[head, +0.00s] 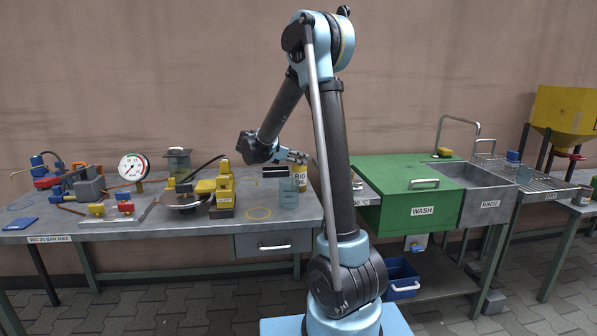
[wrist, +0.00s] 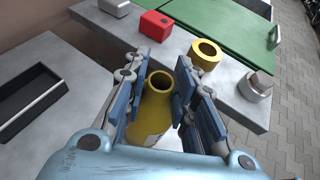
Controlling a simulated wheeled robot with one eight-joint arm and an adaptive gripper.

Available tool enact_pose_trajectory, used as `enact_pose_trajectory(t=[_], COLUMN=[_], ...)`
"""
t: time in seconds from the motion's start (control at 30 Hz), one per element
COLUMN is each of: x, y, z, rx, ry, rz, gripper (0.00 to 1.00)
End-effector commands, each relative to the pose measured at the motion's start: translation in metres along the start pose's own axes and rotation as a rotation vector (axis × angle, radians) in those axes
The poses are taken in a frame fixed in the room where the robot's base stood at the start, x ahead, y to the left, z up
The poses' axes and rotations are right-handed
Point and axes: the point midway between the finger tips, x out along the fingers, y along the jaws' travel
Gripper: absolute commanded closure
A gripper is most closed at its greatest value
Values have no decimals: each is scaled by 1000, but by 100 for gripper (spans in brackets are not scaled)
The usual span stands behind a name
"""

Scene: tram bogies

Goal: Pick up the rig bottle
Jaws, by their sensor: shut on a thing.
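The rig bottle (wrist: 152,112) is yellow, with a round open mouth and a pale label. It stands between the two blue-padded fingers of my gripper (wrist: 160,66) in the wrist view, and they are shut on it.
In the wrist view a red block (wrist: 154,25), a yellow ring (wrist: 204,54) and a grey capped cylinder (wrist: 255,86) lie beyond the bottle. The green wash cabinet (head: 412,186) stands right of the bench.

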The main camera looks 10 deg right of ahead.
Motion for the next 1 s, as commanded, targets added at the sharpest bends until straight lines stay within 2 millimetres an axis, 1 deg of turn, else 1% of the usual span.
enact_pose_trajectory(t=[0.27, 0.47, 1.0], x=[-2, -5, -20], y=[0, 0, 0], z=[4, 11, 48], rx=[0, 0, 0], ry=[-1, -1, -1], rz=[0, 0, 0], gripper=[100, 100, 100])
